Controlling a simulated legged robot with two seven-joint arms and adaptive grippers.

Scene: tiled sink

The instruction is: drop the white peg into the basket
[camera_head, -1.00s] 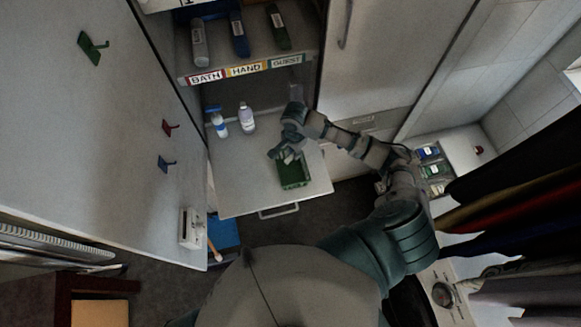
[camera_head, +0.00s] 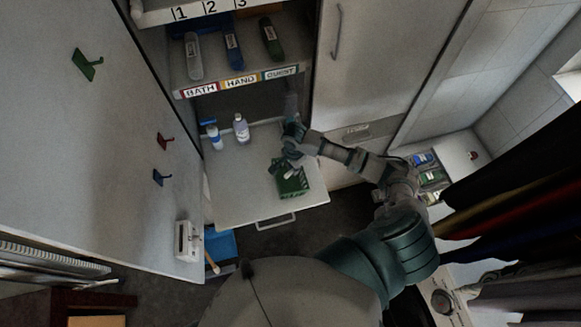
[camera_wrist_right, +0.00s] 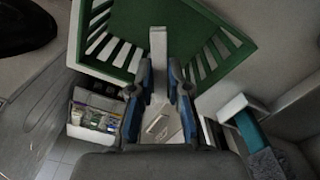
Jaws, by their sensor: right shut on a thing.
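The green basket (camera_head: 293,186) with slatted sides stands on the pale pull-out shelf (camera_head: 240,192). It also fills the top of the right wrist view (camera_wrist_right: 112,72). My right gripper (camera_head: 291,166) is at the basket's upper side in the head view. In the right wrist view its blue-padded fingers (camera_wrist_right: 160,68) are shut on the white peg (camera_wrist_right: 158,45), whose far end shows against the green basket. I cannot tell how far the peg is above the basket floor. In the head view the peg is too small to make out clearly. My left gripper is out of view.
Two bottles (camera_head: 241,128) stand at the back of the pull-out shelf. Above is a shelf with grey, blue and green rolled items (camera_head: 232,48) and labels. The tall cabinet door (camera_head: 375,60) is to the right. The shelf's front left is clear.

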